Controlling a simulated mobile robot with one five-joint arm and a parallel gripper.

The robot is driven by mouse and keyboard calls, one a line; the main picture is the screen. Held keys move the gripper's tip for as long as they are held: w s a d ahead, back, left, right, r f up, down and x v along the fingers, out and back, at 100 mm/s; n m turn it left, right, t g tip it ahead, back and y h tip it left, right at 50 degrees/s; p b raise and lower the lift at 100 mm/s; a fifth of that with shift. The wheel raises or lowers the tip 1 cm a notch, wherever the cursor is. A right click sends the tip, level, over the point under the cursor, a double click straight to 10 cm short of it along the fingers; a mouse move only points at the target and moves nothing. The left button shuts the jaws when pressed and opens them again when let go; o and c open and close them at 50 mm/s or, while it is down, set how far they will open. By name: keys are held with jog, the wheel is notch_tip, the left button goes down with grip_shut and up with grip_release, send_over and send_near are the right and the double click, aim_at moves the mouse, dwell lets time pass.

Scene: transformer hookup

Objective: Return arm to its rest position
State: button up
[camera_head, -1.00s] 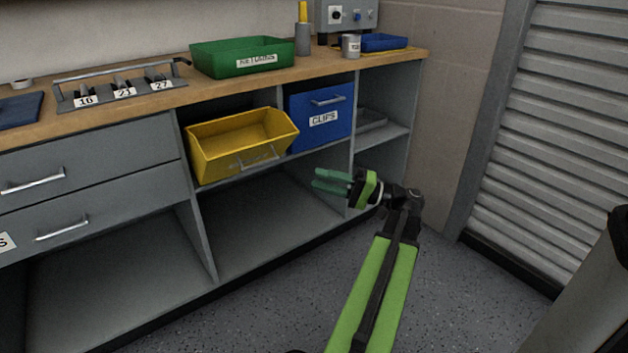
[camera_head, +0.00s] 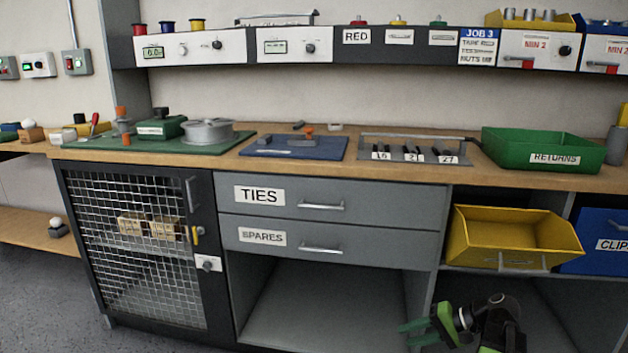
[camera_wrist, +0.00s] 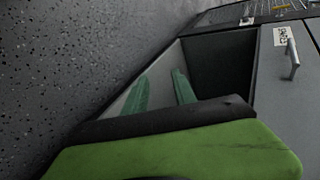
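My gripper (camera_head: 419,333) is at the lower right of the head view, in front of the open lower bay of the bench. Its two green fingers point left. In the wrist view my gripper (camera_wrist: 162,88) shows its fingers apart with a gap between them and nothing held. The bay's dark interior and grey side lie beyond the fingers. Most of my arm is below the head view's edge.
The yellow bin (camera_head: 510,240) tilts out of the bench right of and above my gripper. A blue CLIPS bin (camera_head: 597,245) is beside it. Drawers (camera_head: 330,205) and a mesh-door cabinet (camera_head: 140,250) stand left, both shut. Speckled floor (camera_wrist: 60,70) is clear.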

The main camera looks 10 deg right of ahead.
jog(key=w+a+f+n+g+h, duration=0.1)
jog(key=a+f+n+g+h, duration=0.3)
jog(key=a, duration=0.7)
jog(key=w+a+f+n+g+h, duration=0.1)
jog(key=w+a+f+n+h, duration=0.25)
jog(key=a, duration=0.75)
jog(key=s+r+p, duration=0.2)
jog(key=r+p, duration=2.3)
jog(key=p, duration=0.1)
jog(key=s+r+g+h+p, duration=0.1)
jog(key=s+r+p, duration=0.1)
jog(key=r+p, duration=2.3)
jog(key=shift+s+a+r+p, duration=0.15)
jog(key=shift+a+r+p, duration=0.25)
jog(key=shift+p, duration=0.4)
jog(key=shift+m, duration=0.25)
